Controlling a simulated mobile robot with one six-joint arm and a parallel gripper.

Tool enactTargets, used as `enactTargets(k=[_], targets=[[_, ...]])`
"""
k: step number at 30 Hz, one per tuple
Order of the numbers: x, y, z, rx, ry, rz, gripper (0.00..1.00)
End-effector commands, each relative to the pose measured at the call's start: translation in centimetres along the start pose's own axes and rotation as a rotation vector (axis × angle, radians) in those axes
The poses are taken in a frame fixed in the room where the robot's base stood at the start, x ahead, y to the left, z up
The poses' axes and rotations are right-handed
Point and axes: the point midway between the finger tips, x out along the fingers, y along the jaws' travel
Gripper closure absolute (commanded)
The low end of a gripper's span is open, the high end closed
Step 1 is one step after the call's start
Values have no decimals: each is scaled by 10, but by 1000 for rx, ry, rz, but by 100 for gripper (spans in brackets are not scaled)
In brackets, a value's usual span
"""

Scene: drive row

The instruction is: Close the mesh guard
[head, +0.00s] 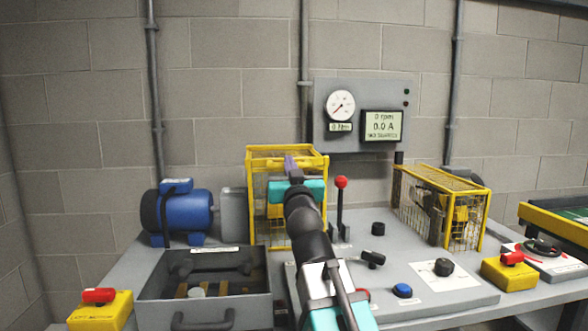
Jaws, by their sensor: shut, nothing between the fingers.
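A yellow-framed mesh guard (257,207) stands upright behind my arm, to the right of the blue motor. It looks raised, with its yellow top bar at the highest point. My gripper (290,163) is shut and empty in front of the upper part of this guard; I cannot tell whether it touches it. My arm hides much of the guard's middle and lower part. A second yellow mesh guard (462,182) sits over machinery on the right of the bench.
A red-knobbed lever (340,201) stands right of my arm. A gauge panel (325,147) is on the wall. Switches, including a blue button (402,290), line the front. Yellow boxes with red switches (100,312) stand at both sides.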

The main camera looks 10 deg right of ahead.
Motion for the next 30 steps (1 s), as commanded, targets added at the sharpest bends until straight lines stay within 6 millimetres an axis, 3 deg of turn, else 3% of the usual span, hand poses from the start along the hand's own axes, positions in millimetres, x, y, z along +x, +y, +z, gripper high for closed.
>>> enactTargets(k=[1,13,23,30], targets=[[-2,0,12,2,-20,5,100],[-3,-5,17,4,-25,-1,100],[-4,-6,17,6,-25,-2,100],[-2,-6,4,7,-20,-3,100]])
